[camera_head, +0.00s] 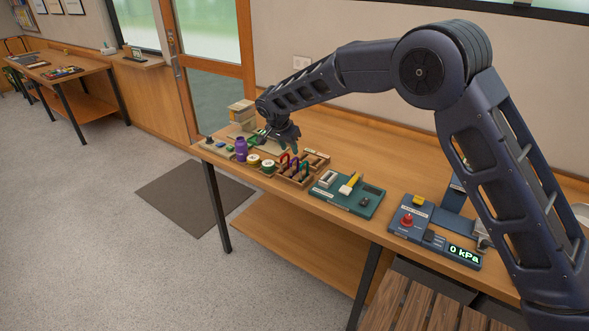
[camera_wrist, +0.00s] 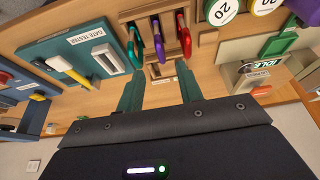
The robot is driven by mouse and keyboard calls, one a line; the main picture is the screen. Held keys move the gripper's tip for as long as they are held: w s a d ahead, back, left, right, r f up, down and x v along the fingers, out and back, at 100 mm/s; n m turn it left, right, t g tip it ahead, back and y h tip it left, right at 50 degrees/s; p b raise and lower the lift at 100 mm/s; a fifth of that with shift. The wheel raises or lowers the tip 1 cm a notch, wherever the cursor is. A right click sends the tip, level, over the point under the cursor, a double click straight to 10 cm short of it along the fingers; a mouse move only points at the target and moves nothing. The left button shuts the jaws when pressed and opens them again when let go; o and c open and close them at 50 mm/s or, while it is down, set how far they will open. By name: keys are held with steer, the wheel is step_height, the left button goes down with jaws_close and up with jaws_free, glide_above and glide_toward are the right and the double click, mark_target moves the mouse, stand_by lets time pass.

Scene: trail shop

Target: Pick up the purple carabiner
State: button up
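The purple carabiner (camera_wrist: 158,42) stands in a wooden rack (camera_wrist: 208,38), between a green carabiner (camera_wrist: 133,52) and a red carabiner (camera_wrist: 184,36) in the wrist view. In the head view the purple carabiner (camera_head: 294,167) shows small in the rack (camera_head: 315,158) on the workbench. My gripper (camera_wrist: 160,80) is open and empty, its two fingers apart. In the wrist view the purple carabiner lies beyond the fingertips, roughly in line with the gap between them. In the head view my gripper (camera_head: 291,143) is above and just behind the rack.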

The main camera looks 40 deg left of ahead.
mark_target(294, 158)
steer(key=x, duration=0.5)
steer(key=shift+w+f, duration=0.15)
steer(key=shift+f, duration=0.05)
steer(key=shift+w+x, duration=0.15)
steer(key=shift+x, duration=1.1)
steer(key=shift+w+x, duration=0.15)
steer(key=shift+x, duration=1.1)
steer(key=shift+r, duration=0.1)
jaws_close()
